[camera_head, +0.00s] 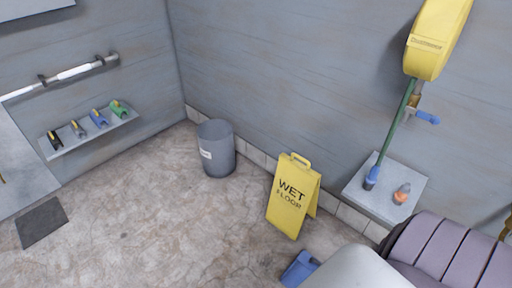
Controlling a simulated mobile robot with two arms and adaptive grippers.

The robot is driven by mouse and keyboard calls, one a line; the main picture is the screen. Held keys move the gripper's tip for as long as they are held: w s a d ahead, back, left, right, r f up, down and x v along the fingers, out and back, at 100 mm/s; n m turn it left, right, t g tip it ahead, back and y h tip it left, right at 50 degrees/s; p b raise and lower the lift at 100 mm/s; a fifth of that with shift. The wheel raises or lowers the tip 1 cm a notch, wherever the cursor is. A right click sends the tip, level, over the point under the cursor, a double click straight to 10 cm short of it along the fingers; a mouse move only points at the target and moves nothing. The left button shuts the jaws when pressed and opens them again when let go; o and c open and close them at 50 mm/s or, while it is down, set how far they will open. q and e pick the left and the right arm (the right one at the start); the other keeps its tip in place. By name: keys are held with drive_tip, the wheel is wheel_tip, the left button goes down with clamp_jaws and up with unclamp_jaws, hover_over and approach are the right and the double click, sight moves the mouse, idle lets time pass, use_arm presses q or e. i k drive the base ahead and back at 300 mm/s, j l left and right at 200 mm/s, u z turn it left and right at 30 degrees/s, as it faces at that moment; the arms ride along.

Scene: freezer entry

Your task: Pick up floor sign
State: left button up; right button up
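A yellow floor sign (292,197) with the words "WET FLOOR" stands upright on the floor, right of the picture's middle. It is opened out as an A-frame and has a handle slot at its top. It stands a little away from the back wall and is in plain view. Neither of my grippers is in the camera_head view. Nothing is seen holding the sign.
A grey bin (216,150) stands near the wall left of the sign. A wall shelf (386,190) is to the right. A blue object (300,268) and a purple ribbed shape (450,252) are at the lower right. The floor left of the sign is clear around a dark mat (42,223).

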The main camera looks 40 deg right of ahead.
sight(294, 194)
drive_tip(key=i+z, duration=0.15)
drive_tip(key=i, duration=0.4)
drive_tip(key=i+j+z, duration=0.15)
drive_tip(key=i, duration=0.35)
